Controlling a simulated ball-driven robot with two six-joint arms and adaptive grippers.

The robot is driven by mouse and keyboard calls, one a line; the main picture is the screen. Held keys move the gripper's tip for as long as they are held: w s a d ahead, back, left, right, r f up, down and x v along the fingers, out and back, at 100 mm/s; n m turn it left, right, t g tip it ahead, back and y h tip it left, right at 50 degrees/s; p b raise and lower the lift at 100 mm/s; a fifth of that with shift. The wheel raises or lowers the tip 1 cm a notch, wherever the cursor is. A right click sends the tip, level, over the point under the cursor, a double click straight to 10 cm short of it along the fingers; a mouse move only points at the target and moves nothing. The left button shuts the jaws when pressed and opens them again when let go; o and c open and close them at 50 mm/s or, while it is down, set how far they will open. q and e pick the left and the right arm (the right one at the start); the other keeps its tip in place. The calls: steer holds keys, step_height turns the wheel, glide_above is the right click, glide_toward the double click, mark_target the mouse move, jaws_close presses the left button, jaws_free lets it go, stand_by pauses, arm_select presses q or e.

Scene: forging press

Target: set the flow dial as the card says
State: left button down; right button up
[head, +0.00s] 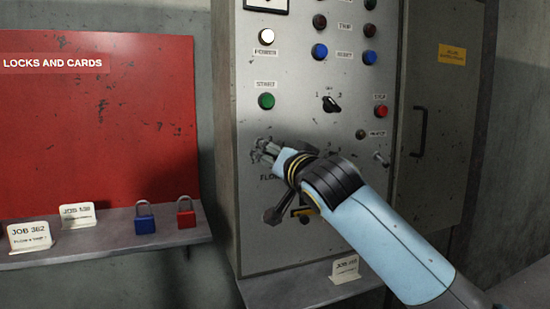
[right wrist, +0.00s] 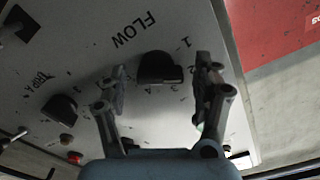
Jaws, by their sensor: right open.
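The flow dial (right wrist: 158,69) is a dark knob on the grey panel, with the word FLOW and numbers around it in the right wrist view. My right gripper (right wrist: 161,66) is open, with one finger on each side of the dial; I cannot tell whether they touch it. In the head view my right gripper (head: 265,151) is at the panel and hides the dial. I cannot tell which number the dial points to. A JOB 362 card (head: 30,236) stands on the left shelf; its small line is hard to read. My left gripper is not in view.
Another job card (head: 77,215), a blue padlock (head: 145,224) and a red padlock (head: 186,218) are on the shelf. A third card (head: 345,269) stands on the ledge below the panel. A selector knob (head: 331,104) and a green button (head: 266,101) sit above the gripper.

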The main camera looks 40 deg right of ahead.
steer(key=c, duration=1.2)
steer(key=shift+r+n+p, duration=0.15)
steer(key=shift+n+p, duration=1.4)
steer(key=shift+n, duration=0.25)
steer(key=shift+a+n+p, duration=0.1)
steer(key=shift+n+p, duration=1.05)
steer(key=shift+n, duration=0.85)
steer(key=shift+f+n, duration=0.2)
steer(key=shift+n, duration=0.1)
steer(key=o, duration=1.2)
